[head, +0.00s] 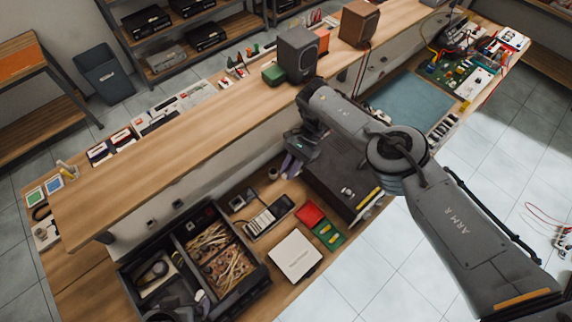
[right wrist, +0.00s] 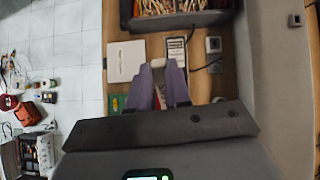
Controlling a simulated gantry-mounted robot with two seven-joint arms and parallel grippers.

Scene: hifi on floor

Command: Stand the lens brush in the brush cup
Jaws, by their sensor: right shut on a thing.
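A small dark round cup (head: 272,173), likely the brush cup, stands on the board just left of the right gripper. It also shows partly in the right wrist view (right wrist: 218,100), right of the fingers.
A dark compartment case (head: 262,277) with cables is at the lower left. A dark hi-fi unit (head: 335,175) is right of the gripper; a raised wooden shelf (head: 190,130) runs behind.

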